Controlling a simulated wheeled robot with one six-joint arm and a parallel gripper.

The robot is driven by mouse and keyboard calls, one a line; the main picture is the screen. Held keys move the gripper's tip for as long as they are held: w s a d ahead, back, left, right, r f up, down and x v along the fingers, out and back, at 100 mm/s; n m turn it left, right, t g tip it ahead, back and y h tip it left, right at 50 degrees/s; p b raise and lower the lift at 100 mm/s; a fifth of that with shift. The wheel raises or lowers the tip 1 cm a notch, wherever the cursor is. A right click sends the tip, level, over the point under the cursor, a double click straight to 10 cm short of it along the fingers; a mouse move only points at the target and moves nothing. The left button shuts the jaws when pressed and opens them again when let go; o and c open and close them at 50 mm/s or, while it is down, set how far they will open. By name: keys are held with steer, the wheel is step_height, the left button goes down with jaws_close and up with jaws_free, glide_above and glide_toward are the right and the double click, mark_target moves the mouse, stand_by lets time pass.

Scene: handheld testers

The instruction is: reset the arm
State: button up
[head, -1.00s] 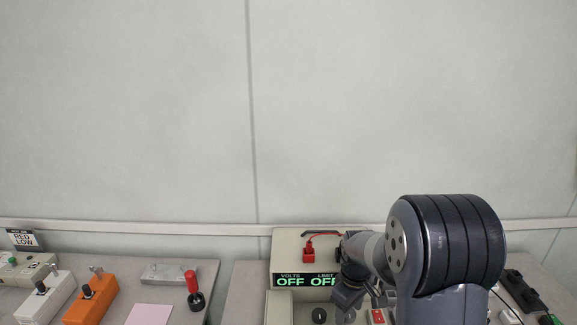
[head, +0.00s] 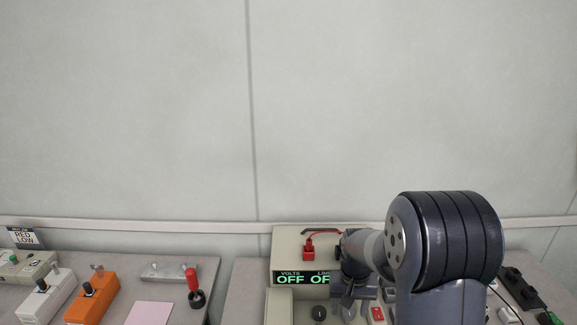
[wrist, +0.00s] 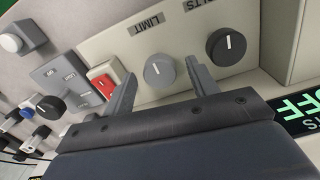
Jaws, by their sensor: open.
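My gripper (wrist: 161,84) is open in the wrist view, with its two grey fingers spread in front of a cream control panel. A grey LIMIT knob (wrist: 158,70) shows between the fingers, and a VOLTS knob (wrist: 226,46) lies just right of the right finger. I cannot tell whether a finger touches a knob. In the head view my gripper (head: 354,296) hangs low over the front of the cream tester (head: 284,241), and my arm hides much of the tester's right side. The tester's display (head: 290,279) reads OFF in green.
A red rocker switch (wrist: 104,78) sits left of the gripper. A red plug (head: 308,247) stands on the tester. On the left bench are an orange box (head: 93,302), a white box (head: 45,298), a red-handled lever (head: 192,283) and a pink sheet (head: 150,314). Black devices lie right.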

steer(key=m, duration=0.5)
steer(key=shift+r+m, duration=0.3)
steer(key=shift+r, duration=0.9)
steer(key=shift+r, duration=0.1)
